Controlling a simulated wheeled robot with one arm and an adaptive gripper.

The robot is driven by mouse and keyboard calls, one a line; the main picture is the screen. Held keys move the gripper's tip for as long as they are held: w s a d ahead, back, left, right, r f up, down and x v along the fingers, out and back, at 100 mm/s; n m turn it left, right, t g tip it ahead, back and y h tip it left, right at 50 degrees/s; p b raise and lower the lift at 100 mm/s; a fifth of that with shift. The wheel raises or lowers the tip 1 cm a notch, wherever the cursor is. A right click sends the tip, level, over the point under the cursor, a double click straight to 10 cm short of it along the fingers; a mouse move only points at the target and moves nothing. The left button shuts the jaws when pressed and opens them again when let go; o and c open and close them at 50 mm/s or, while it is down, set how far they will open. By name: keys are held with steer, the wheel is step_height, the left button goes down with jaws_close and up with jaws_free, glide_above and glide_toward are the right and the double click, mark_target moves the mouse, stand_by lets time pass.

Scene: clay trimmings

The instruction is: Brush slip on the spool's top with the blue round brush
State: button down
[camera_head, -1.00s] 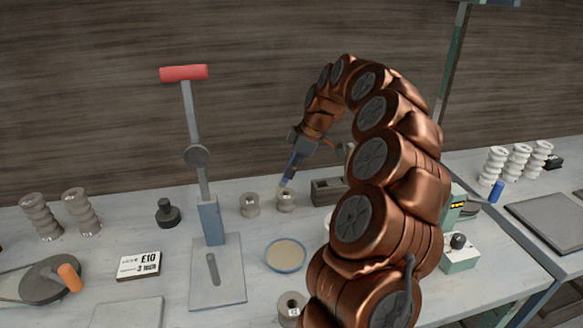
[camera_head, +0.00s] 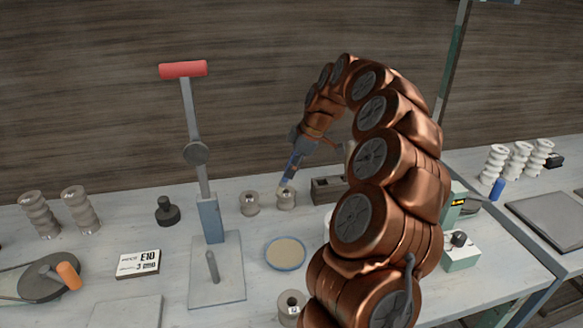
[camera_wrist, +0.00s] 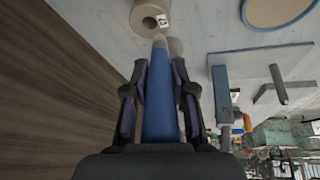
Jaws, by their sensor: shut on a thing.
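My gripper (camera_head: 297,160) is shut on the blue round brush (camera_head: 290,172), which slants down with its tip low. In the wrist view the brush's blue handle (camera_wrist: 160,112) runs between the fingers to a pale tip. In the head view the tip is at the top of the right of two small grey spools (camera_head: 286,201); I cannot tell whether it touches. The left spool (camera_head: 249,205) stands beside it. In the wrist view the tip overlaps the edge of a labelled spool (camera_wrist: 147,17). A blue-rimmed round dish with tan contents (camera_head: 285,254) lies nearer on the table.
A press with a red handle (camera_head: 183,69) stands left of the spools. A dark block (camera_head: 328,190) is close on their right. Another labelled spool (camera_head: 290,307) stands at the front. A price card (camera_head: 138,264) and a black knob (camera_head: 167,211) are at left.

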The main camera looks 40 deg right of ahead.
steer(key=shift+r, duration=0.35)
steer(key=shift+s+d, duration=0.1)
steer(key=shift+s, duration=0.05)
steer(key=shift+s+d+b, duration=0.55)
steer(key=shift+s+b, duration=0.1)
steer(key=shift+f+b, duration=0.35)
steer(key=shift+f, duration=0.05)
stand_by(0.9)
steer(key=shift+r, duration=0.35)
steer(key=shift+d, duration=0.15)
steer(key=shift+w+d+r, duration=0.1)
steer(key=shift+d+r, duration=0.05)
steer(key=shift+d, duration=0.75)
stand_by(0.3)
